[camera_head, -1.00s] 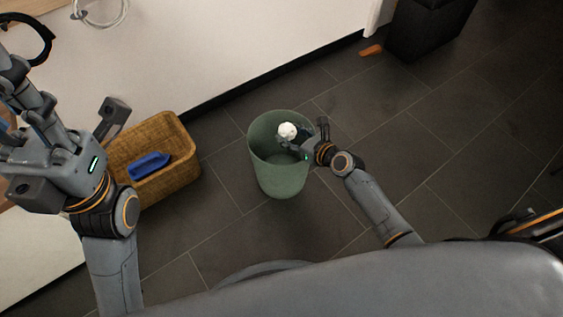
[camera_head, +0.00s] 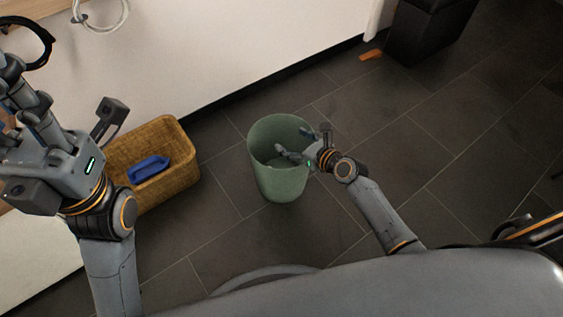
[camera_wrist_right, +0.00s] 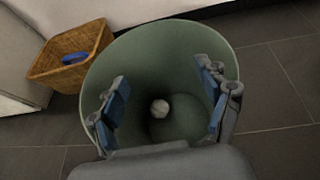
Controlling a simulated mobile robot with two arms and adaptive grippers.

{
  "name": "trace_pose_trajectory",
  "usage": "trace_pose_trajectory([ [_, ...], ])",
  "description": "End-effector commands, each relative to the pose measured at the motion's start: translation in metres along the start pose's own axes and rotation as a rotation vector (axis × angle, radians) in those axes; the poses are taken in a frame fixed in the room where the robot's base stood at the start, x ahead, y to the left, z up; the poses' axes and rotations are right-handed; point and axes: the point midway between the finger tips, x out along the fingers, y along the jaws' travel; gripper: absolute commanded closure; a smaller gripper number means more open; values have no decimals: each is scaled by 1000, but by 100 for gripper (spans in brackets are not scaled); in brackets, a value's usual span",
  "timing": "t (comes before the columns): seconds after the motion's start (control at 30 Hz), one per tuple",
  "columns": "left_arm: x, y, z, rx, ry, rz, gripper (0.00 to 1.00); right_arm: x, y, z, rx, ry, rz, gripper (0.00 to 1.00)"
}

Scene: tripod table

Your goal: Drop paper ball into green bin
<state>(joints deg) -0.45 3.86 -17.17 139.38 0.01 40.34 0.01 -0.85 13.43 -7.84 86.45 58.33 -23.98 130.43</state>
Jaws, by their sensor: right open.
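The green bin (camera_head: 279,185) stands upright on the floor in the head view, and its wide mouth fills the middle of the right wrist view (camera_wrist_right: 150,55). The white paper ball (camera_wrist_right: 160,108) shows inside the bin in the right wrist view, apart from the fingers and below them. In the head view I cannot make it out clearly. My right gripper (camera_head: 305,142) is over the bin's mouth at its right side, open and empty, its two fingers wide apart in the wrist view (camera_wrist_right: 162,98). My left gripper (camera_head: 40,115) is raised at the far left; its fingertips are unclear.
A wicker basket (camera_head: 178,183) with a blue object (camera_head: 149,168) in it stands left of the bin, near the pale wall. An orange piece (camera_head: 371,54) lies by a black box-shaped thing (camera_head: 430,28) at the back.

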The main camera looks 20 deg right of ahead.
Motion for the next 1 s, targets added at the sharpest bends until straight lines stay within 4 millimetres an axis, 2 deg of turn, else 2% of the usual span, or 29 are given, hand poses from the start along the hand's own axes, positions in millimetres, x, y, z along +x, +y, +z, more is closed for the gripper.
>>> trace_pose_trajectory([
  [0.3, 0, 0, 0, 0, 0, 0, 60, -66, 0, -1, -1, 2, -2, 23],
  [0.5, 0, 0, 0, 0, 0, 0, 60, -98, 0, -1, -1, 2, -2, 23],
  [0.7, 0, 0, 0, 0, 0, 0, 60, -110, 0, 0, -1, 1, -1, 23],
  [1.0, 0, 0, 0, 0, 0, 0, 60, -110, 0, 0, -1, 1, -1, 23],
])
